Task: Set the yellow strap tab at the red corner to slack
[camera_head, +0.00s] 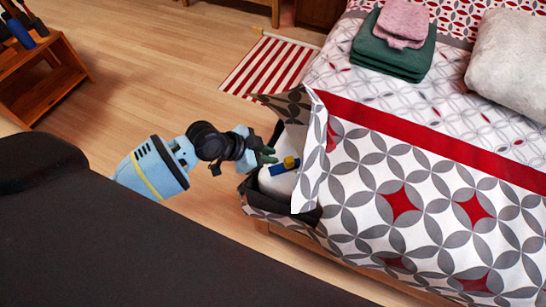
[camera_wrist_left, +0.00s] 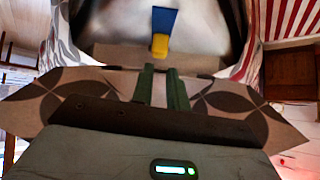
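The yellow strap tab (camera_head: 290,162) sits on a blue strap (camera_head: 277,170) across the white mattress corner (camera_head: 277,184), exposed under the lifted bedspread. In the left wrist view the yellow tab (camera_wrist_left: 160,45) is at the lower end of the blue strap (camera_wrist_left: 164,20), just beyond my fingertips. My left gripper (camera_head: 272,155) is at the bed corner, close to the tab. Its green fingers (camera_wrist_left: 162,70) are slightly apart with nothing between them. Whether they touch the tab is not clear. My right gripper is not in view. No distinct red corner marking shows.
The patterned bedspread (camera_head: 375,185) hangs in folds around the corner. Folded green towels (camera_head: 392,52) and a pillow (camera_head: 510,62) lie on the bed. A striped rug (camera_head: 268,66) and a wooden shelf (camera_head: 45,75) stand off beyond open floor (camera_head: 150,70).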

